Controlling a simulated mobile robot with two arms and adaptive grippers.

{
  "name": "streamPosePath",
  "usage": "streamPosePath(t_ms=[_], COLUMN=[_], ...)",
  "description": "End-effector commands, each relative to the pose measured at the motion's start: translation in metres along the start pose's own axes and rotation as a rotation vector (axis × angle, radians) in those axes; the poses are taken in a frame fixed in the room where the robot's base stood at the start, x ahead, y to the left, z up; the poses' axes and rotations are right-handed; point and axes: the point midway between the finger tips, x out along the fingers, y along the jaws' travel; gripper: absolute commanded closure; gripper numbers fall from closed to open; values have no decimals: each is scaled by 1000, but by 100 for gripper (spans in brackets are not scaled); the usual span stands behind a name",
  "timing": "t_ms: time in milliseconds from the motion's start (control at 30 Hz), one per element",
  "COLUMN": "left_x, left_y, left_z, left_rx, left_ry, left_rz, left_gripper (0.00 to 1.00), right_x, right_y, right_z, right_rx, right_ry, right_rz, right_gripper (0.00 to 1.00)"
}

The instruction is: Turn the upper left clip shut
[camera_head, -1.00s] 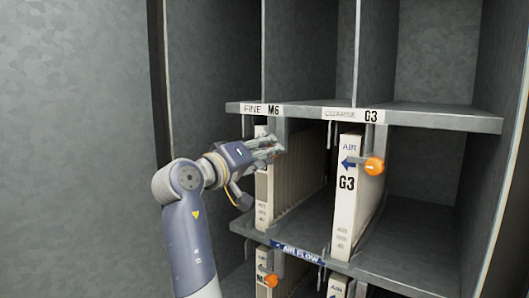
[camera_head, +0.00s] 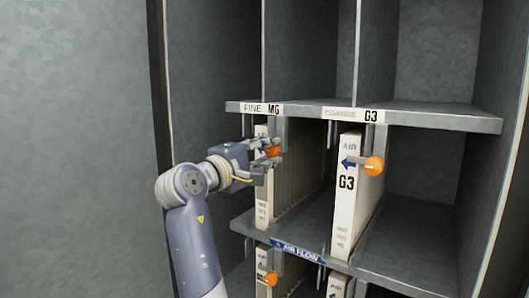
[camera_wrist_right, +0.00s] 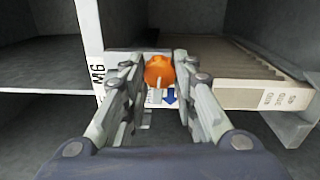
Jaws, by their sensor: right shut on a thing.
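The upper left clip (camera_head: 274,151) has a round orange knob at the front of the upper left filter (camera_head: 262,205), below the FINE M6 label. My right gripper (camera_head: 270,153) has its fingers on both sides of the knob and is shut on it. In the right wrist view the orange knob (camera_wrist_right: 159,70) sits between the two finger pairs, with a pale tab below it. The fingers partly cover the clip, and I cannot tell how far it is turned. My left gripper is not in view.
The G3 filter (camera_head: 346,195) stands to the right with its own orange clip (camera_head: 374,166). A lower clip (camera_head: 271,279) sits below the AIR FLOW shelf edge (camera_head: 297,252). The upper shelf (camera_head: 430,118) runs just above my gripper. The metal wall at left is bare.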

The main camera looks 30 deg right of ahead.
Motion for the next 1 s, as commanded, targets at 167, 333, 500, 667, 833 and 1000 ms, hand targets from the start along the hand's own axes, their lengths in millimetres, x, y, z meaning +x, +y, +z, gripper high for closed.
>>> streamPosePath(t_ms=[167,333,500,667,833,1000], left_x=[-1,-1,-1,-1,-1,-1], left_y=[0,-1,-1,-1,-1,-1], left_z=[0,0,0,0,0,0], left_rx=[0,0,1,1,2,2], left_ry=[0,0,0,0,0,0], left_rz=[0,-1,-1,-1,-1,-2], left_gripper=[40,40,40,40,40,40], right_x=[1,0,0,0,0,0], right_y=[5,5,5,5,5,3], right_z=[2,2,2,2,2,1], right_rx=[-57,-84,-91,-90,-89,-91], right_ry=[1,2,2,2,2,3], right_rz=[11,12,12,12,12,8], right_gripper=[98,98,98,98,56,53])
